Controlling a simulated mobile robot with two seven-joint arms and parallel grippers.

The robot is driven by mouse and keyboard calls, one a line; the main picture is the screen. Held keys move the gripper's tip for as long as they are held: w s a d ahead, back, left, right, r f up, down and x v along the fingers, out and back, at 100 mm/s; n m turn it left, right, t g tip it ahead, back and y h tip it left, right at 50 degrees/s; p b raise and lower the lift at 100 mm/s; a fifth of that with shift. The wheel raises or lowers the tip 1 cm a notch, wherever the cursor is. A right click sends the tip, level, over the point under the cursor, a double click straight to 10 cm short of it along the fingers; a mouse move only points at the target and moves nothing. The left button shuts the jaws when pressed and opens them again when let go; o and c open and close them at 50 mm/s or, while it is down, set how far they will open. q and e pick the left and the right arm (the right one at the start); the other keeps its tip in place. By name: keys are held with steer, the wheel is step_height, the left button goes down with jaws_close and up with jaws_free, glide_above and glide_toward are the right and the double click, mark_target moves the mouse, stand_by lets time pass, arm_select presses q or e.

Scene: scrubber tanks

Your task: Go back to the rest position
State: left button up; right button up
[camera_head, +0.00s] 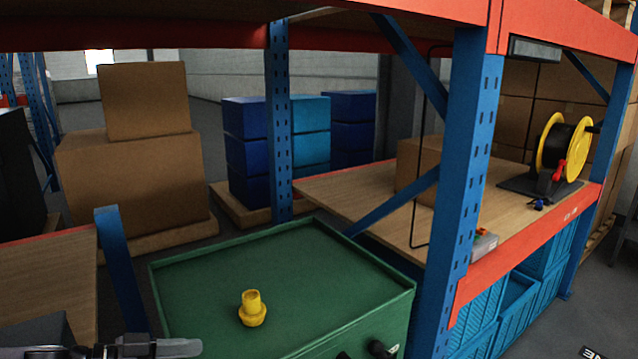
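My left gripper (160,347) shows at the bottom left edge, pointing right, near the lower left corner of a green tank (200,300). Only part of it is in the picture, so I cannot tell whether it is open or shut. No object shows at its tip. A yellow fitting (252,310) stands upright on the tank top, apart from the gripper. My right gripper is not in view.
A blue rack post (468,160) with orange beams stands right of the tank. A wooden shelf (365,195) holds a cardboard box and a yellow hose reel (565,148). Blue crates (515,310) sit below. Large cartons (130,180) stand at the back left. Open floor shows at the far right.

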arm_select(q)
steer(key=s+d+f+m+t, duration=0.1)
steer(key=d+m+t, duration=0.3)
steer(key=d+m, duration=0.9)
steer(key=s+d+f+m+t, duration=0.1)
steer(key=s+d+m+t, duration=0.3)
steer(key=m, duration=1.8)
steer(key=s+a+f+m+g+y, duration=0.2)
steer(key=s+a+f+m+y, duration=0.3)
steer(key=m, duration=0.9)
steer(key=s+a+f+m+g+y, duration=0.2)
steer(key=s+a+f+m+y, duration=0.3)
steer(key=a+f+m, duration=0.7)
step_height(320, 180, down, 4)
steer(key=s+m, duration=0.2)
steer(key=m, duration=0.1)
steer(key=shift+s+r, duration=0.15)
steer(key=shift+s, duration=0.15)
steer(key=c, duration=0.5)
steer(key=shift+y, duration=0.3)
